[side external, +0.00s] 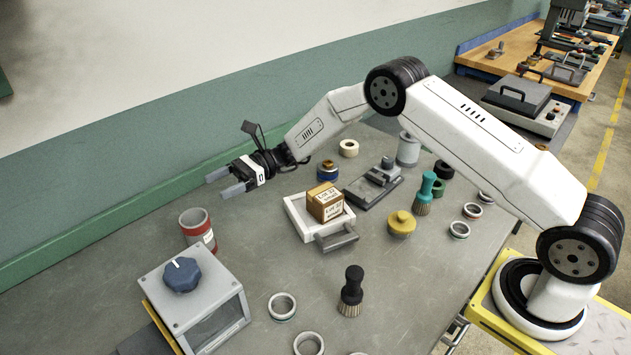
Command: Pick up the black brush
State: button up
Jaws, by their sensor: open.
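The black brush (352,288) stands upright on the grey table in the front middle, with a black handle on top and tan bristles below. My gripper (220,181) is open and empty. It is raised above the table at the left, well apart from the brush, and its two grey fingers point left. A teal-handled brush (424,194) stands farther back on the right.
A grey box with a blue knob (181,275) stands front left, near a red can (198,228). Rings (282,306) lie beside the black brush. A white tray (299,220) holding a cardboard box (325,203) and a yellow-topped pot (401,223) stand behind it.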

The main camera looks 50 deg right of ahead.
jog(key=s+d, duration=0.4)
jog(key=s, duration=0.3)
jog(key=s+d, duration=0.5)
jog(key=s, duration=0.3)
jog(key=s+d+r, duration=0.1)
jog(key=s+r, duration=0.2)
jog(key=s, duration=1.4)
send_near(347, 294)
jog(key=shift+w+a+r+g, duration=0.1)
jog(key=shift+a+r+g, duration=0.05)
jog(key=shift+a, duration=0.5)
jog(key=shift+w+a+r+g, duration=0.1)
jog(key=shift+a+g, duration=0.05)
jog(key=shift+a, duration=1.85)
jog(key=shift+a, duration=0.1)
jog(key=shift+w+a+f, duration=0.1)
jog(key=shift+a+f, duration=0.05)
jog(key=shift+a, duration=2.35)
grip_shut()
